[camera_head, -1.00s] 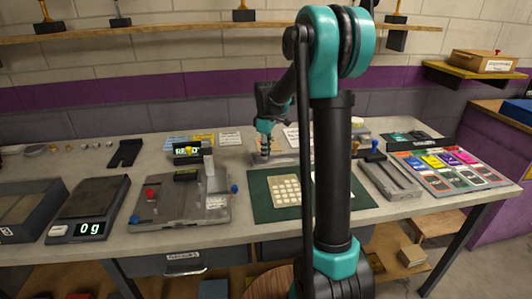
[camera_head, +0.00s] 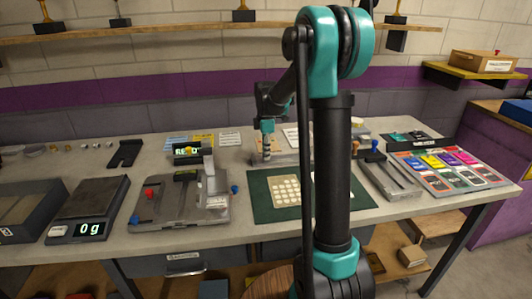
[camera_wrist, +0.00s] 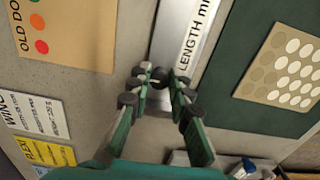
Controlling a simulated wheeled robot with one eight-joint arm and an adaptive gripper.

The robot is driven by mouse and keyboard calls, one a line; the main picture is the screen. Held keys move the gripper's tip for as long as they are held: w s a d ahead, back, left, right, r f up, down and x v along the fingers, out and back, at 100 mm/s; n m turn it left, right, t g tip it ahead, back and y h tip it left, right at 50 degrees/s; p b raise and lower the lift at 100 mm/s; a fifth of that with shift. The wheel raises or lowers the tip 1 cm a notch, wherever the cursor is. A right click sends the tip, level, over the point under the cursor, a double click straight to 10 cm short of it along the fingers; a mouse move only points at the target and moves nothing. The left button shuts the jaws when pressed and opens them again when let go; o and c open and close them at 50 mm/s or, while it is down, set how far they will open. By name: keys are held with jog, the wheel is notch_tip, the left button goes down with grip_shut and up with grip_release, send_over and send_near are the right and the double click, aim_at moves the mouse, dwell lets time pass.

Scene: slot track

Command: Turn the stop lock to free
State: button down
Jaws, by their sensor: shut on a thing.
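My gripper (camera_head: 266,157) points down at a pale metal track (camera_head: 285,158) behind the green mat in the head view. In the wrist view my gripper (camera_wrist: 160,80) has its fingertips closed around a small dark round knob (camera_wrist: 160,75). The knob sits at the metal track (camera_wrist: 186,30), which bears a label starting "LENGTH m". I cannot read any lock marking, and the fingers partly hide the knob. I cannot tell which way the knob is turned.
A green mat (camera_head: 262,208) with a card of pale discs lies in front of the gripper. A grey fixture (camera_head: 160,207) with red and blue knobs stands left, near a lit display (camera_head: 187,151). A slotted block (camera_head: 392,180) and coloured cards (camera_head: 450,170) lie right.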

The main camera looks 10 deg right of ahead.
dwell(0.3)
jog(key=c, duration=1.4)
grip_release()
jog(key=shift+r, duration=0.1)
notch_tip(320, 180, up, 12)
jog(key=shift+s, duration=0.1)
